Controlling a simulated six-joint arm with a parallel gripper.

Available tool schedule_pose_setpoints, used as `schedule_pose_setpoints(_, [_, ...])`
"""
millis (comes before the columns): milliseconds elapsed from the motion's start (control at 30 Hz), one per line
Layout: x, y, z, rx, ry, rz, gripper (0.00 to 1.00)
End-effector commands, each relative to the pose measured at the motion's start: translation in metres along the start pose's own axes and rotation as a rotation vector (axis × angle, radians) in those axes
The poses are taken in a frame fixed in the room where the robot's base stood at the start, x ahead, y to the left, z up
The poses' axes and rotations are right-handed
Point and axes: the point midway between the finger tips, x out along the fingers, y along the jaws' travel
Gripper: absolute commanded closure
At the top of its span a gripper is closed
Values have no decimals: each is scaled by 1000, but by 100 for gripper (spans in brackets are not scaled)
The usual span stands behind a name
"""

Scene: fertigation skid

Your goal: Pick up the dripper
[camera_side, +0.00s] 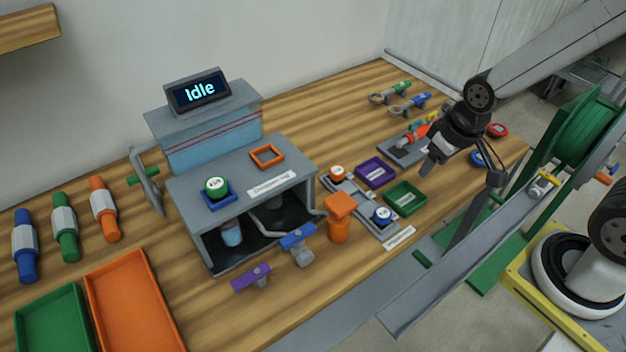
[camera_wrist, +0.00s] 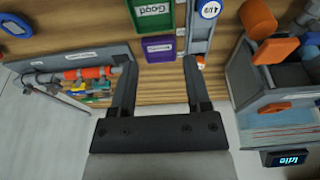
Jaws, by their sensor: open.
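Several round, labelled caps look like drippers. A blue one (camera_side: 381,215) and an orange one (camera_side: 336,173) sit on a grey rack (camera_side: 362,203). A green one (camera_side: 215,186) sits on a blue square holder on the grey bench unit. The blue cap also shows at the top edge of the wrist view (camera_wrist: 209,8), with a flow label. My gripper (camera_side: 430,165) is open and empty, above the table to the right of the rack. In the wrist view its fingers (camera_wrist: 160,63) frame the purple tray; the orange cap is mostly hidden by the right finger.
A purple tray (camera_side: 376,172) and a green tray (camera_side: 405,196), labelled "Good" in the wrist view, lie beside the rack. A grey fixture (camera_side: 400,150) with a red-orange part lies below my gripper. An orange post (camera_side: 339,218) stands near the rack. The display (camera_side: 199,91) reads "Idle".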

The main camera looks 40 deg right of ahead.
Motion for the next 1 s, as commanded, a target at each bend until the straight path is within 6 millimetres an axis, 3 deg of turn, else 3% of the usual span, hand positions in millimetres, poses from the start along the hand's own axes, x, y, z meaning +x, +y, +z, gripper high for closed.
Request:
schedule_pose_setpoints(333, [0, 0, 0, 1, 0, 0, 38])
schedule_pose_setpoints(367, [0, 0, 0, 1, 0, 0, 32])
schedule_pose_setpoints(433, [0, 0, 0, 1, 0, 0, 10])
schedule_pose_setpoints(467, [0, 0, 0, 1, 0, 0, 7])
schedule_pose_setpoints(1000, [3, -11, -3, 90, -25, -35, 7])
